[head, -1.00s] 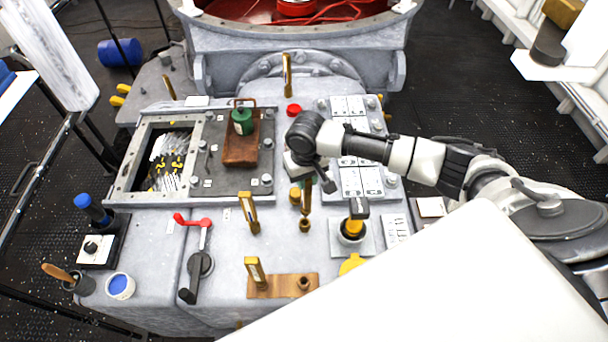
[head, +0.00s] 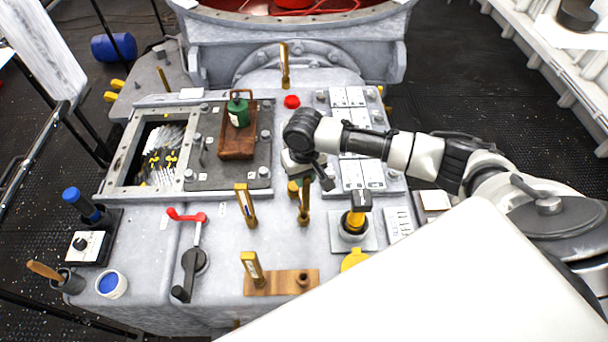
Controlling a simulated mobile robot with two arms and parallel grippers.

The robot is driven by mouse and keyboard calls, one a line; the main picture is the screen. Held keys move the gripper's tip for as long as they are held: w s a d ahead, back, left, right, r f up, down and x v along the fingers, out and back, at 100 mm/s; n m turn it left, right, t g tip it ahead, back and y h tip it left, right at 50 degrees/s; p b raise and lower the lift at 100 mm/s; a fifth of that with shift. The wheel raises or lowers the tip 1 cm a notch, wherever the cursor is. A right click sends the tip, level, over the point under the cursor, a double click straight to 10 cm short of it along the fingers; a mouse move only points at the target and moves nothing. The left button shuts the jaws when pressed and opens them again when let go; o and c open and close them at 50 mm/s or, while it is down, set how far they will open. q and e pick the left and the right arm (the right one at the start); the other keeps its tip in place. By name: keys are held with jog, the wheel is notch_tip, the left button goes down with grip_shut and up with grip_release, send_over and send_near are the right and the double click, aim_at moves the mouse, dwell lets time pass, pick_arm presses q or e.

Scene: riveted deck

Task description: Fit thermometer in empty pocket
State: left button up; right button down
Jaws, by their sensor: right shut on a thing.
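My right gripper (head: 308,180) is shut on a brass thermometer (head: 304,207), which hangs about upright under it. The thermometer's lower end is at the brass pocket (head: 303,222) on the grey deck; I cannot tell how deep it sits. Other brass thermometers stand on the deck, one to the left (head: 246,206), one at the back (head: 285,66). Another thermometer (head: 253,268) stands in the left of a wooden rack (head: 282,287), whose right hole (head: 303,279) is empty. My left gripper is not in view.
A black-and-yellow handle (head: 355,215) stands close right of the held thermometer. A red-handled lever (head: 189,217) is to the left. A wooden tray (head: 238,148) with a green can (head: 238,112) and an open hatch (head: 120,180) lie further back.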

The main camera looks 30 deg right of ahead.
jog(key=shift+f+b, duration=0.35)
jog(key=shift+f, duration=0.75)
jog(key=shift+r, duration=0.1)
dwell(0.6)
jog(key=shift+p, duration=0.55)
jog(key=shift+f+b, duration=0.4)
jog(key=shift+f, duration=0.65)
jog(key=c, duration=0.9)
grip_release()
notch_tip(320, 180, up, 11)
jog(key=shift+f+b, duration=0.1)
jog(key=shift+b, duration=0.65)
